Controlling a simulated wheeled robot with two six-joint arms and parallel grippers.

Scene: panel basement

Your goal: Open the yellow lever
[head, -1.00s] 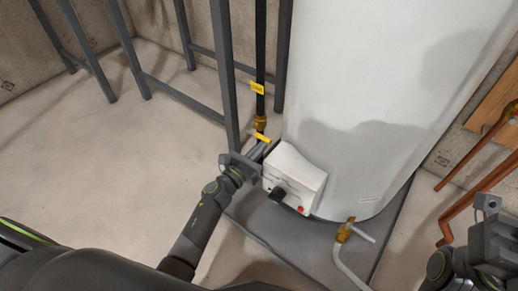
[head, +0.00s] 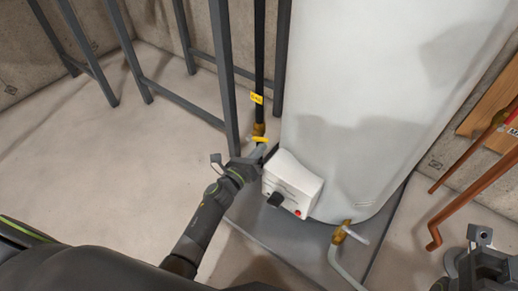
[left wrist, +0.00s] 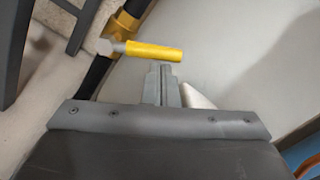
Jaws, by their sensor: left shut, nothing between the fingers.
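The yellow lever (head: 260,139) sits on a brass valve (head: 259,129) on a dark vertical pipe, left of the white tank. In the left wrist view the lever (left wrist: 154,51) points right from its pale pivot, across the pipe line. The brass valve body (left wrist: 122,25) shows behind it. My left gripper (head: 262,150) is shut and empty, its fingertips just below the lever. In the left wrist view its closed fingers (left wrist: 162,72) end close under the lever's middle; I cannot tell whether they touch it. My right gripper (head: 480,236) is at the lower right, its fingers unclear.
The large white tank (head: 370,100) stands right of the lever. Its white control box (head: 293,184) with a black knob is close beside my left gripper. A grey metal frame (head: 224,75) stands left of the pipe. A brass drain tap (head: 341,232) and copper pipes (head: 470,190) are at right.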

